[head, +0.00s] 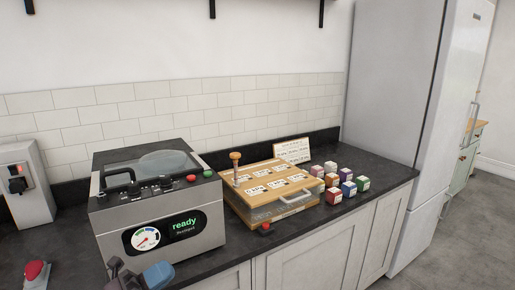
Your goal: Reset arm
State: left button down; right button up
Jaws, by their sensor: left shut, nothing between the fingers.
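My left gripper (136,275) shows at the bottom edge, in front of the grey machine. It is dark with a blue part, and it is shut with nothing held. Most of the left arm is cut off by the frame edge. My right gripper is not in view.
The grey machine (186,245) with a "ready" display stands on the dark counter. Right of it are a wooden-lidded box (268,176), a small red button (265,229), a sign (292,151) and several coloured cubes (333,196). A red knob (36,270) is at lower left; a tall fridge (458,110) stands right.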

pick_arm(q)
jog(key=s+a+f+n+y, duration=0.3)
jog(key=s+f+n+y, duration=0.2)
jog(key=f+n, duration=0.4)
jog(key=s+a+f+n+y, duration=0.3)
jog(key=s+f+n+y, duration=0.3)
jog(key=f+n, duration=0.3)
jog(key=s+a+f+n+y, duration=0.2)
jog(key=s+f+n+y, duration=0.3)
jog(key=n, duration=0.8)
notch_tip(320, 180, down, 5)
jog(key=y, duration=0.3)
jog(key=shift+s+a+n, duration=0.3)
jog(key=shift+a+n, duration=0.1)
jog(key=shift+r, duration=0.1)
